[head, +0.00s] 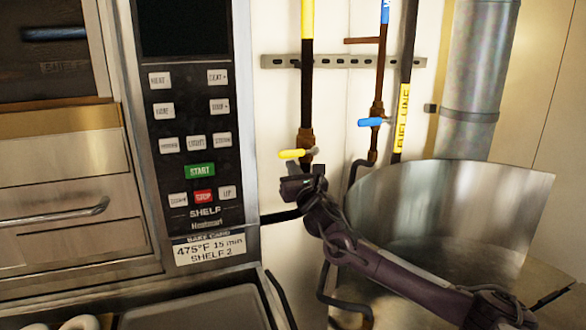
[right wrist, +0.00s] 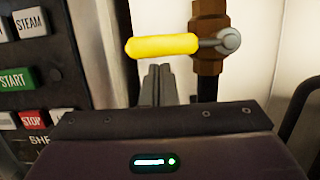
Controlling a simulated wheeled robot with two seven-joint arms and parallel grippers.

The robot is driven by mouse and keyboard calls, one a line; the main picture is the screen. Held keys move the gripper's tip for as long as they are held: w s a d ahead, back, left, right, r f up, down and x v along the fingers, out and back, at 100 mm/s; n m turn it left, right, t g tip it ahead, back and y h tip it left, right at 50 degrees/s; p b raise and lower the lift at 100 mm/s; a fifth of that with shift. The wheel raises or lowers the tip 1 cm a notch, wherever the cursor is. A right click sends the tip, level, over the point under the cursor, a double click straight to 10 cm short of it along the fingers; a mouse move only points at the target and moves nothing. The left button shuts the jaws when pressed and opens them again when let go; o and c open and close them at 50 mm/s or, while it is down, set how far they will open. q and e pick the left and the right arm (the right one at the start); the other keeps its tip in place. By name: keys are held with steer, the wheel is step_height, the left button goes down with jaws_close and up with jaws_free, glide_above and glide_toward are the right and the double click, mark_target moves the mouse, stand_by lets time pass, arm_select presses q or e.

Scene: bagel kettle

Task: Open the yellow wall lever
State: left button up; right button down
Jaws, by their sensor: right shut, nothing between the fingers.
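The yellow wall lever (head: 293,154) sits on a brown vertical pipe (head: 306,100) and points left, roughly level. In the right wrist view the yellow lever (right wrist: 162,46) lies across the picture, joined to a grey pivot at its right end. My right gripper (head: 292,172) is just below the lever in the head view. In the right wrist view its fingers (right wrist: 158,80) are together with nothing between them, with their tips near the lever's underside. I cannot tell whether they touch it. My left gripper is not in view.
A blue lever (head: 371,122) sits on another pipe to the right. An oven control panel (head: 193,130) stands close on the left. A large metal kettle (head: 450,205) stands at the right, behind my right arm. A tray (head: 195,312) lies at the bottom left.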

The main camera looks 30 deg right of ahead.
steer(key=shift+a+r+m+b, duration=0.15)
steer(key=shift+r+m+b, duration=0.3)
steer(key=shift+m, duration=0.45)
steer(key=shift+a+r+m+g+h+b, duration=0.1)
steer(key=shift+r+m+g+h+b, duration=0.1)
steer(key=shift+r+m+h, duration=0.5)
steer(key=shift+a+r+m+g+h+b, duration=0.1)
steer(key=shift+r+m+g+h+b, duration=0.15)
steer(key=shift+m, duration=0.75)
steer(key=d+r+m+g+h+p, duration=0.1)
steer(key=d+r+m, duration=0.1)
steer(key=r+m, duration=0.2)
steer(key=s+d+r+m+g+p, duration=0.1)
steer(key=d+r+m+g, duration=0.1)
steer(key=m, duration=0.8)
steer(key=shift+d+r+m+h+p, duration=0.35)
steer(key=shift+d+r, duration=0.1)
steer(key=shift+r, duration=0.45)
